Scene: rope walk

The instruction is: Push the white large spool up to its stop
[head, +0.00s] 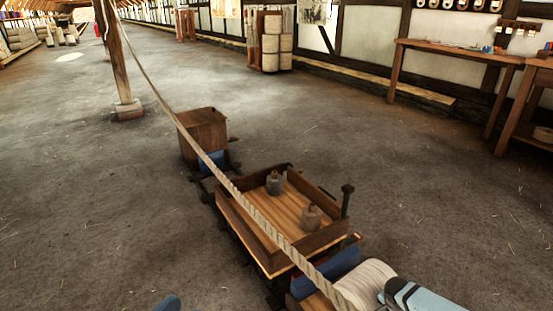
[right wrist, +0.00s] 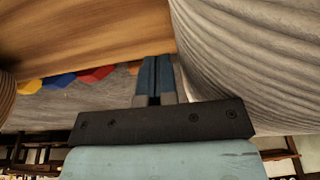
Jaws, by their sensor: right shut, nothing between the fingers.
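The white large spool (head: 365,281), wound with pale cord, lies at the bottom right of the head view, at the near end of the wooden sled. In the right wrist view its ribbed winding (right wrist: 240,50) fills the right side, close beside the fingers. My right gripper (right wrist: 158,78) is shut and empty; I cannot tell if it touches the spool. In the head view my right gripper (head: 393,292) is at the spool's right side. A blue tip (head: 168,303) at the bottom edge seems to be my left gripper, mostly cut off. I cannot make out the stop.
The sled's tray (head: 277,262) holds two small weights (head: 310,217). A taut rope (head: 150,82) crosses over it. A wooden box (head: 203,135) stands beyond, and a post (head: 118,60) at the left. Benches (head: 455,48) line the right wall. The floor between is open.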

